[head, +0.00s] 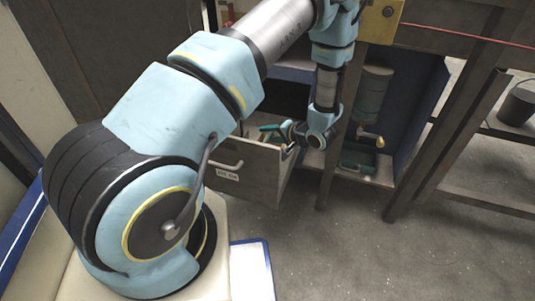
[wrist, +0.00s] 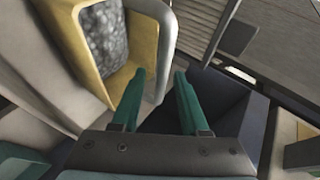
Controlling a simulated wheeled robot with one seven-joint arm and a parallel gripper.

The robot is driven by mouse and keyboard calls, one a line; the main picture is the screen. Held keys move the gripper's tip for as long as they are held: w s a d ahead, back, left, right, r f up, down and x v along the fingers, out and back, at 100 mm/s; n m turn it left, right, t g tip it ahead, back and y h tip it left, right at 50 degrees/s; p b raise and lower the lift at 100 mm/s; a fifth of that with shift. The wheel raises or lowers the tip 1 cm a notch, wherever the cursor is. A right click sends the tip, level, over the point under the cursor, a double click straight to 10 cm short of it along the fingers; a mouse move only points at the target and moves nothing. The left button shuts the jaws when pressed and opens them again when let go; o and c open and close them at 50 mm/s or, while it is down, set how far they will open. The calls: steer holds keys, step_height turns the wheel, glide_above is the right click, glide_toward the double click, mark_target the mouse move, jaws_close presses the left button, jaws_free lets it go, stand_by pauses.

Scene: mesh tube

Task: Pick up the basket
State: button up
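My gripper (head: 279,138) is over the open drawer in the head view, in front of the cabinet. I cannot make out a clear basket. A small dark green container (head: 357,158) sits low in the cabinet bay right of my gripper, apart from it; it may be the basket, but it is too small to tell. A dark bucket (head: 518,104) stands far off at the right edge.
The open drawer (head: 243,172) has a label on its front. A grey-green cylinder (head: 372,95) is above the green container. Brown posts (head: 462,130) and a low rail stand at the right. Concrete floor (head: 370,255) is clear in front. In the wrist view, a yellow-edged frame (wrist: 147,45) is left of the fingers.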

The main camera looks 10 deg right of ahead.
jaws_close()
stand_by(1.2)
